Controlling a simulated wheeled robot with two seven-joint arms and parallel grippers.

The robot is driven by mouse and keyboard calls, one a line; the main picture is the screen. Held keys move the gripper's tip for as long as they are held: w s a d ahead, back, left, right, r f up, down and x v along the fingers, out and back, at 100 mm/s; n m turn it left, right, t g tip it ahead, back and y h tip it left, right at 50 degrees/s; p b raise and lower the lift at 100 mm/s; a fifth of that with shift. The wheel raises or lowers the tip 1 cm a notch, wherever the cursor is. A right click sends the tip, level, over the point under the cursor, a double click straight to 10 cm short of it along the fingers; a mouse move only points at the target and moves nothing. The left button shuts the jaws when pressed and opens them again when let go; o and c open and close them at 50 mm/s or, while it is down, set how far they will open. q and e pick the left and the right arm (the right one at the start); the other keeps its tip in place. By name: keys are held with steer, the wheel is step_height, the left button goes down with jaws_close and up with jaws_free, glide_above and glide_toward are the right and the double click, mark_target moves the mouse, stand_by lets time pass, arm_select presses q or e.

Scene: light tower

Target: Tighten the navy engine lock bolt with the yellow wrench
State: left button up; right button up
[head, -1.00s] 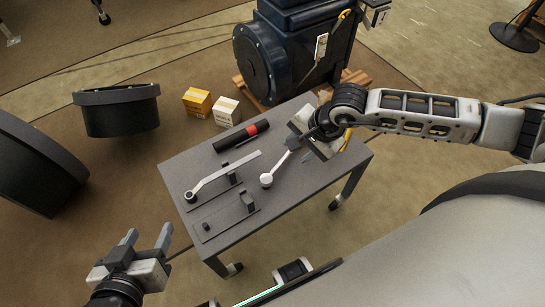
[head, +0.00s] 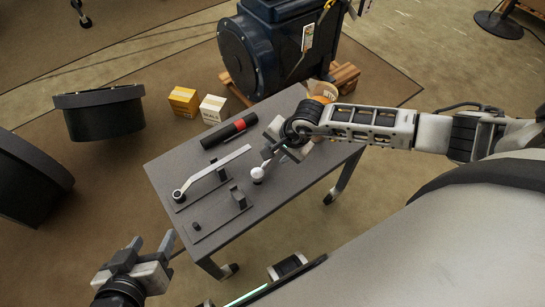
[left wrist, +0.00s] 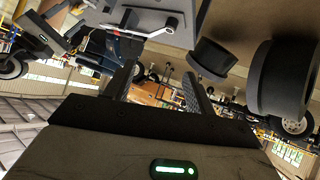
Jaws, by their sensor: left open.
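The navy engine (head: 262,50) stands on a pallet beyond the table; I cannot pick out its lock bolt. A wrench with a grey shaft and a black ring end (head: 179,195) lies on the grey table. A second tool with a pale round head (head: 257,173) reaches from the table area toward my right gripper (head: 283,140), over the table's right part. Its jaws are too unclear to tell whether they hold it. No clearly yellow wrench shows now. My left gripper (head: 151,247) is open and empty, left of the table; its fingers also show in the left wrist view (left wrist: 158,90).
The table (head: 275,198) also carries a black tube with a red band (head: 238,127) and a holder plate (head: 200,228). A yellow box (head: 183,101) and a white box (head: 213,109) stand behind it. Dark round parts (head: 102,113) are at left.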

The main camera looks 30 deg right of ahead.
steer(key=b+x, duration=0.1)
steer(key=x, duration=0.3)
steer(key=shift+w+f, duration=0.15)
steer(key=shift+f, duration=0.1)
arm_select(q)
steer(key=f, duration=0.2)
steer(key=shift+w+d+f+g, duration=0.25)
steer(key=shift+w+f+g, duration=0.05)
steer(key=shift+f, duration=0.05)
arm_select(e)
steer(key=shift+c, duration=0.3)
jaws_close()
arm_select(q)
steer(key=shift+r, duration=0.1)
arm_select(e)
steer(key=shift+r, duration=0.1)
arm_select(q)
steer(key=shift+s, duration=0.1)
